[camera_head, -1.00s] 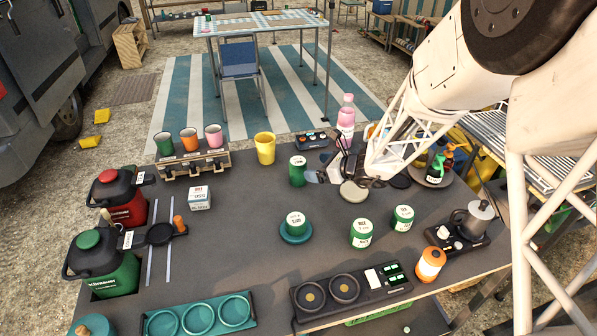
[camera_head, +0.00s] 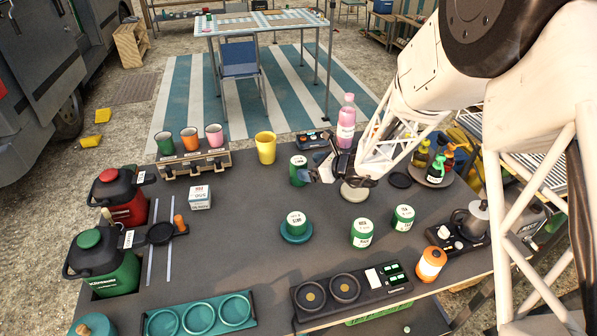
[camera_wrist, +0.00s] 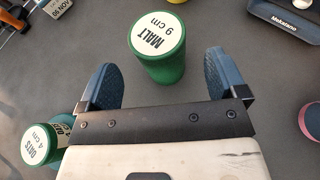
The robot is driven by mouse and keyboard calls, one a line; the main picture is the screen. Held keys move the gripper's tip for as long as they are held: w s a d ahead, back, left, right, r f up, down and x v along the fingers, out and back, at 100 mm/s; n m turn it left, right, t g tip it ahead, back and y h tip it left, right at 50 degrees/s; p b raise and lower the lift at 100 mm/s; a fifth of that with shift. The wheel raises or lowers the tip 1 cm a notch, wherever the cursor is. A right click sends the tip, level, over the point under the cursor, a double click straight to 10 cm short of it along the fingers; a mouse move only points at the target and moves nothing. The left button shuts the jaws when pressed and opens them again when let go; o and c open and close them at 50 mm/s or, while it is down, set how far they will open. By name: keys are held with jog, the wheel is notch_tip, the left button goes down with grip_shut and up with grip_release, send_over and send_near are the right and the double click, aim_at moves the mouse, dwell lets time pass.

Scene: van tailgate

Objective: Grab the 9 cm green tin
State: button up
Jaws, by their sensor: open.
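The green tin labelled MALT 9 cm (camera_wrist: 157,42) stands upright, with a white lid label, just ahead of my gripper in the wrist view. My gripper (camera_wrist: 163,85) is open and empty, with one blue-padded finger at each side of the tin's lower end. In the head view the tall green tin (camera_head: 298,171) stands just left of my gripper (camera_head: 320,168). The gripper partly overlaps its right side there.
An OATS 4 cm tin (camera_wrist: 40,145) is by the left finger. In the head view a tin stands on a teal dish (camera_head: 296,237), with two more tins (camera_head: 361,233) (camera_head: 403,218) to its right. A yellow cup (camera_head: 265,148) and pink bottle (camera_head: 346,120) stand behind.

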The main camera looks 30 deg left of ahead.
aim_at(299, 165)
jog(key=shift+x, duration=2.55)
jog(key=shift+r, duration=0.1)
jog(key=c, duration=1.1)
jog(key=shift+r, duration=5)
